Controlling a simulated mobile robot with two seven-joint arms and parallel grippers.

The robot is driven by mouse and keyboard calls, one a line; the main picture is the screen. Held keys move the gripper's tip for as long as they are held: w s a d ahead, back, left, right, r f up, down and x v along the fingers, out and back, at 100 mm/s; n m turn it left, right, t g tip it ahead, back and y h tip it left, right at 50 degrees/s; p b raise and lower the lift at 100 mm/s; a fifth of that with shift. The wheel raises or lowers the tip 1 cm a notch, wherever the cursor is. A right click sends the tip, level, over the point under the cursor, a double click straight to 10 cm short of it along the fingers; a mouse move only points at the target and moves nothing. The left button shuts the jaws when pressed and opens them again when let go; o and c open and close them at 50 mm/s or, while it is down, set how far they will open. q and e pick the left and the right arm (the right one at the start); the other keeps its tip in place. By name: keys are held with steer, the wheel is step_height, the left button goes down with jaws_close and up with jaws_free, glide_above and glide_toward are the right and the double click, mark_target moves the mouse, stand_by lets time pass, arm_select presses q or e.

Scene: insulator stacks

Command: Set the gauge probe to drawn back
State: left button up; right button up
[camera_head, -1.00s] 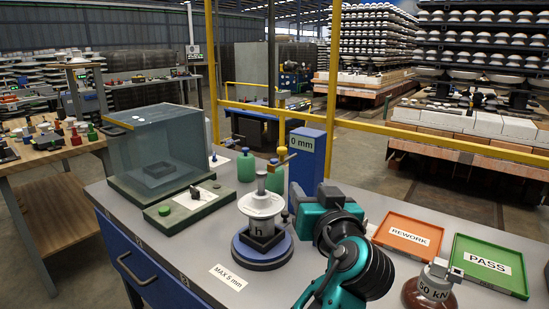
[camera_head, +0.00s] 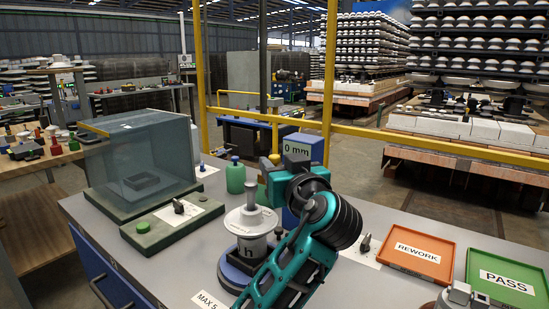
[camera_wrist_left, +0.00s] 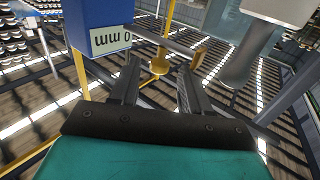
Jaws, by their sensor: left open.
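The gauge (camera_head: 303,150) is a blue block with a "0 mm" label on the bench, behind the white insulator (camera_head: 250,221) on its round blue stand. In the left wrist view the gauge (camera_wrist_left: 98,22) appears upside down. Its probe rod (camera_wrist_left: 170,42) runs out sideways from it to a tan end piece (camera_wrist_left: 201,53). My left gripper (camera_head: 270,168) is in front of the gauge and hides much of the probe in the head view. In the wrist view its fingers (camera_wrist_left: 158,78) are apart, with the rod just beyond their tips; contact cannot be told.
A glass box (camera_head: 140,155) and a green-buttoned base (camera_head: 165,222) stand at left. A green bottle (camera_head: 235,178) is behind the insulator. An orange REWORK tray (camera_head: 412,275) and a green PASS tray (camera_head: 505,258) lie at right.

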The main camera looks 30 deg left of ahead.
mark_target(277, 161)
arm_select(q)
steer(key=shift+x, duration=1.8)
jaws_close()
